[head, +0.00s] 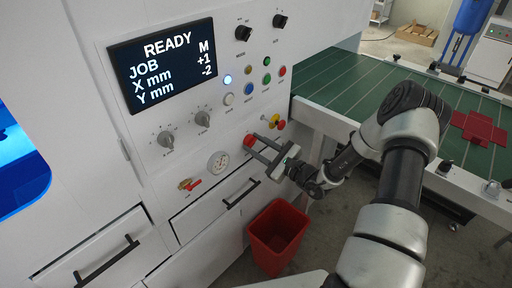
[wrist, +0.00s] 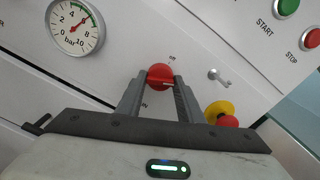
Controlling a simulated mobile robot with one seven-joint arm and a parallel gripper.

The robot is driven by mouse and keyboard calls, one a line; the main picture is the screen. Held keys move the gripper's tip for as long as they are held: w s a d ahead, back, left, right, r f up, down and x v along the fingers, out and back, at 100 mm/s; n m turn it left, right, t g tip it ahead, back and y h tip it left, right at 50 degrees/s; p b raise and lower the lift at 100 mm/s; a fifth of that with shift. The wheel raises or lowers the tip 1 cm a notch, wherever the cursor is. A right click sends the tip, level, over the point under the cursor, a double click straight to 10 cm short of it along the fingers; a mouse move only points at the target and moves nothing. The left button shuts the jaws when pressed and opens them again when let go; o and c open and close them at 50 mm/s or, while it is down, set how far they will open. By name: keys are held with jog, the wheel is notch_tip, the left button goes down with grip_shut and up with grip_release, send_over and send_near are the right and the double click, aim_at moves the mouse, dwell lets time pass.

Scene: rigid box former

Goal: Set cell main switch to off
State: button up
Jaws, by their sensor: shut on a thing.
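The main switch is a red rotary knob (wrist: 160,74) on the white machine panel, and it also shows in the head view (head: 249,141). My gripper (wrist: 161,82) has one finger on each side of the red knob and is shut on it. The gripper (head: 255,144) reaches the panel from the right in the head view. A pale pointer line on the knob points to the right in the wrist view. Small labels sit above and below the knob, too small to read surely. The fingers hide the knob's sides.
A yellow and red emergency button (wrist: 221,113) and a key switch (wrist: 219,77) sit close to the right finger. A pressure gauge (wrist: 76,27) is at upper left. Below the panel are drawers and a red bin (head: 277,237). A green conveyor (head: 385,95) lies to the right.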

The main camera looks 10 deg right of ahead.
jog(key=n+b, duration=0.2)
jog(key=n, duration=0.1)
jog(key=n+b, duration=0.1)
jog(key=n, duration=0.2)
jog(key=shift+f+n+b, duration=0.2)
jog(key=shift+n+b, duration=0.1)
jog(key=shift+b, duration=0.1)
jog(key=n+b, duration=0.6)
jog(key=shift+d+r, duration=0.1)
jog(key=shift+r, duration=0.1)
jog(key=shift+n+b, duration=0.3)
jog(key=o, duration=1.1)
jog(key=shift+r, duration=0.1)
jog(key=shift+c, duration=0.2)
jog(key=p+v, duration=0.1)
jog(key=v, duration=1.6)
jog(key=shift+s, duration=0.15)
jog(key=shift+d, duration=0.1)
